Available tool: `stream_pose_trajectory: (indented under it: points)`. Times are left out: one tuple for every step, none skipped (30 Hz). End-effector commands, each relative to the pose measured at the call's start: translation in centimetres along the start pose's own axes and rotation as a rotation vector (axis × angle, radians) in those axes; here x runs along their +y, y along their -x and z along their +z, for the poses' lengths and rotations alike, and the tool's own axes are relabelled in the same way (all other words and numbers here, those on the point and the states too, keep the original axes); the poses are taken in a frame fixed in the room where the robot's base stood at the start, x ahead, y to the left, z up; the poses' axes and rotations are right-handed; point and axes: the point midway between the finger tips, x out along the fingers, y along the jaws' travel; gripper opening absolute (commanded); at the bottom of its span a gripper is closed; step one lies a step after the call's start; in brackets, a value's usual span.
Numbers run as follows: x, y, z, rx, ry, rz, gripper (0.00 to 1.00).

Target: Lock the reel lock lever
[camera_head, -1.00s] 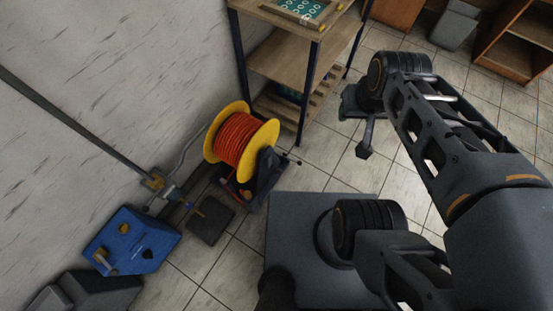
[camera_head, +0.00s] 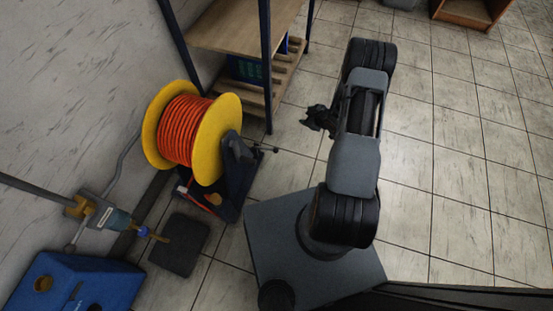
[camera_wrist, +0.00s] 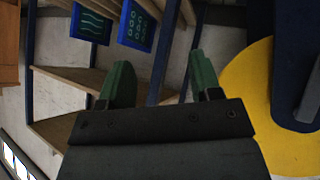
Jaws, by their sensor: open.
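The reel (camera_head: 190,132) has yellow flanges and is wound with orange hose. It sits in a dark stand (camera_head: 243,168) on the floor by the wall. A thin dark rod with a small knobbed end (camera_head: 268,150), which may be the lock lever, sticks out from the right side of the stand; its lock state cannot be told. My gripper (camera_head: 318,118) is right of the reel, apart from it. In the wrist view my gripper (camera_wrist: 161,75) has its green fingers spread with nothing between them. The yellow flange (camera_wrist: 252,90) and a dark blue stand part (camera_wrist: 292,45) show at right.
A wooden shelf with dark posts (camera_head: 264,60) stands behind the reel, close to my gripper. A blue box (camera_head: 75,285), a dark floor block (camera_head: 180,245) and a wall pipe fitting (camera_head: 100,212) are at left.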

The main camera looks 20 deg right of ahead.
Motion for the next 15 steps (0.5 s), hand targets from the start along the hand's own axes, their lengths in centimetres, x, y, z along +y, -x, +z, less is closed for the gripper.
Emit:
stream_pose_trajectory:
  points:
    - [-3.1,-2.9,4.0,0.051,-0.009,-0.033,0.58]
    - [-4.4,-3.7,5.2,0.085,-0.011,-0.05,0.58]
    - [-6.1,-4.7,6.7,0.13,-0.014,-0.068,0.58]
    - [-7.3,-5.2,7.7,0.162,-0.019,-0.081,0.58]
    - [-8.4,-5.8,8.6,0.192,-0.024,-0.091,0.58]
    - [-9.8,-6.3,9.5,0.231,-0.031,-0.104,0.58]
    - [-10.7,-6.7,10.2,0.257,-0.036,-0.112,0.58]
    - [-11.6,-6.9,10.8,0.281,-0.042,-0.119,0.58]
    - [-12.7,-7.2,11.4,0.31,-0.049,-0.127,0.58]
    - [-13.3,-7.4,11.8,0.328,-0.055,-0.131,0.58]
    - [-14.0,-7.5,12.2,0.345,-0.06,-0.136,0.58]
    - [-14.6,-7.7,12.5,0.364,-0.066,-0.14,0.58]
    - [-15.0,-7.8,12.7,0.375,-0.069,-0.143,0.58]
    - [-15.3,-7.9,12.8,0.386,-0.071,-0.144,0.58]
    - [-15.7,-8.1,12.9,0.396,-0.073,-0.147,0.58]
